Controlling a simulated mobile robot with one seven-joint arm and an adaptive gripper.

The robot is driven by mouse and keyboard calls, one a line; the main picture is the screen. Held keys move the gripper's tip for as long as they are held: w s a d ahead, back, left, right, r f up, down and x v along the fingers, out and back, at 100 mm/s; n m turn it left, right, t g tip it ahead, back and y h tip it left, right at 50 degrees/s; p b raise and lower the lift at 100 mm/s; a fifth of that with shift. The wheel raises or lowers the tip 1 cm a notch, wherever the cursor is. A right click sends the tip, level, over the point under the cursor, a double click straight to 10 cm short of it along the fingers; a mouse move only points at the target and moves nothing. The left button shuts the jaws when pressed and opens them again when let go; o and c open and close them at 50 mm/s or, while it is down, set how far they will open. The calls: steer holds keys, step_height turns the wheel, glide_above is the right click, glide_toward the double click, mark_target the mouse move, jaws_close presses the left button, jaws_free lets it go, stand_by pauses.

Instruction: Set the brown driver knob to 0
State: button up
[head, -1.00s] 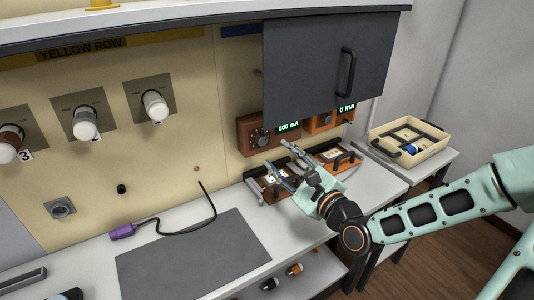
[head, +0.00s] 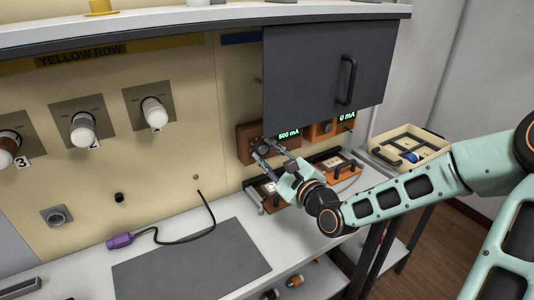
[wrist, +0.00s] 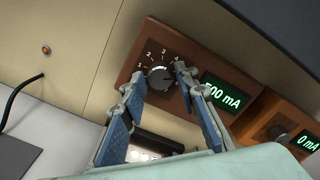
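The brown driver (head: 246,151) is a box on the back wall under the dark cabinet door, and its green display (head: 288,134) reads 500 mA in the wrist view. Its round dark knob (wrist: 160,77) sits on a dial with several numbers. In the head view my gripper partly covers the knob. My gripper (head: 264,147) is open in front of the brown driver. In the wrist view its two blue-padded fingers (wrist: 154,84) are apart, their tips near the knob on either side. I cannot tell whether they touch it.
An orange driver (head: 322,130) reading 0 mA stands just right of the brown one. Below are fixtures with handles on the bench (head: 210,204). The dark cabinet door (head: 310,75) hangs close above. A beige tray (head: 433,148) stands at right.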

jaws_close()
